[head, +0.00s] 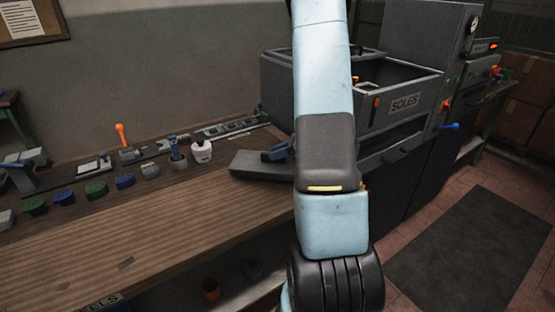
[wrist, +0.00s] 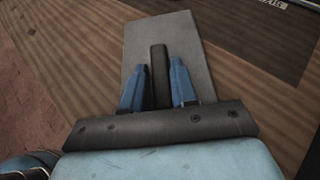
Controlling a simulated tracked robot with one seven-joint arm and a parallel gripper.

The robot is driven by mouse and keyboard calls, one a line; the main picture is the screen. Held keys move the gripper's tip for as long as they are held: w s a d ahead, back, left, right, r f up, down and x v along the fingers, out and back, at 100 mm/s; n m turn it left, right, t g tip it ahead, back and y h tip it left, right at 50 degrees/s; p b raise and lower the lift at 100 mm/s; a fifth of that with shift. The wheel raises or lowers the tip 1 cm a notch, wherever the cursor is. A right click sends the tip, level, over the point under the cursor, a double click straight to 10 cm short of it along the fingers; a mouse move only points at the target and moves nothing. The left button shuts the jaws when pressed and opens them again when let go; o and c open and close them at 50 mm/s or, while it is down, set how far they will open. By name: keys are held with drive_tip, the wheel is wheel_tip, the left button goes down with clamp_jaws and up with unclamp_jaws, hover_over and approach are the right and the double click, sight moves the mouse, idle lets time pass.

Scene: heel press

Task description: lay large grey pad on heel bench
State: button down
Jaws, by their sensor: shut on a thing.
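The large grey pad (head: 255,166) is a flat grey slab over the right end of the wooden heel bench (head: 150,225) in the head view. In the wrist view the pad (wrist: 170,32) lies under my gripper (wrist: 158,68), with a dark raised grip (wrist: 158,72) between my two blue fingers. My gripper is shut on this grip. In the head view my gripper (head: 277,152) is mostly hidden behind my arm. I cannot tell whether the pad touches the bench top.
Several small coloured blocks (head: 97,189) line the bench's back left. A white pot (head: 201,151) and an orange-knobbed tool (head: 121,135) stand behind. The grey machine with the SOLES bin (head: 404,103) is at right. The bench's front middle is clear.

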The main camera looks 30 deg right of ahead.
sight(274, 163)
drive_tip(key=shift+s+f, duration=0.1)
drive_tip(key=shift+f, duration=1.2)
drive_tip(key=c, duration=0.9)
unclamp_jaws()
drive_tip(key=shift+d, duration=0.1)
